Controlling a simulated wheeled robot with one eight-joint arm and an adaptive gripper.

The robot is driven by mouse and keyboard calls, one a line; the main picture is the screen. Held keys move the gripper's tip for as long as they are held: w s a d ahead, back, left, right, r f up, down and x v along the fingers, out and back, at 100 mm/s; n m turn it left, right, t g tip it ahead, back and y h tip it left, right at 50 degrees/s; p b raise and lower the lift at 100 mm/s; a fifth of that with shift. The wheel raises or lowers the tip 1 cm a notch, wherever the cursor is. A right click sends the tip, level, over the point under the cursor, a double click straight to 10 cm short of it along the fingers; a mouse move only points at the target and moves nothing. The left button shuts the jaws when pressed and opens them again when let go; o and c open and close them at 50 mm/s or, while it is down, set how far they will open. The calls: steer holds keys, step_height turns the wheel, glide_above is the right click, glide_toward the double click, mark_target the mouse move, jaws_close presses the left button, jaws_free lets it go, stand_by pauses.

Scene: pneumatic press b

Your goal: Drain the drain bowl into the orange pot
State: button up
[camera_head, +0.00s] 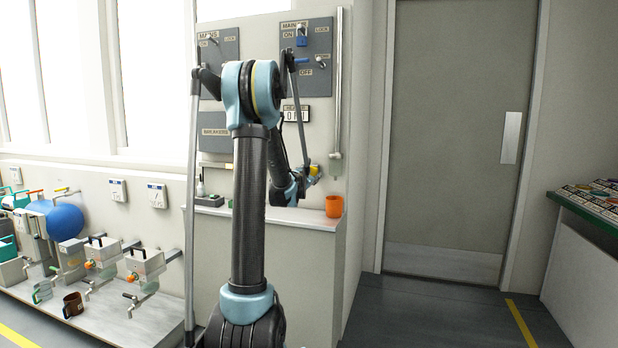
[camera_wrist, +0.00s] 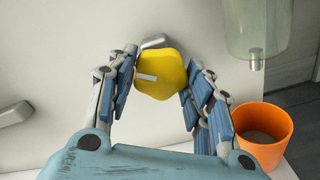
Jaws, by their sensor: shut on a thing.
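My gripper (camera_wrist: 160,82) is shut on a yellow, rounded knob (camera_wrist: 158,78) with a pale bar mark on its face. A short metal piece shows behind the knob. The clear drain bowl (camera_wrist: 257,25), with a small outlet at its bottom, hangs right of my gripper; in the head view the bowl (camera_head: 336,163) is at the foot of a vertical tube. The orange pot (camera_wrist: 278,148) stands upright on the ledge, apart from the outlet and roughly below it. It also shows in the head view (camera_head: 334,206). I cannot tell whether liquid is in the bowl.
A pale ledge (camera_head: 312,221) runs below the switch panels (camera_head: 307,45). A metal handle (camera_wrist: 14,114) is at the left in the wrist view. A grey door (camera_head: 455,130) is on the right.

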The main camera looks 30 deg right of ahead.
steer(key=m, duration=1.1)
steer(key=shift+s, duration=0.15)
steer(key=shift+m, duration=0.4)
steer(key=o, duration=1.1)
steer(key=shift+f, duration=0.1)
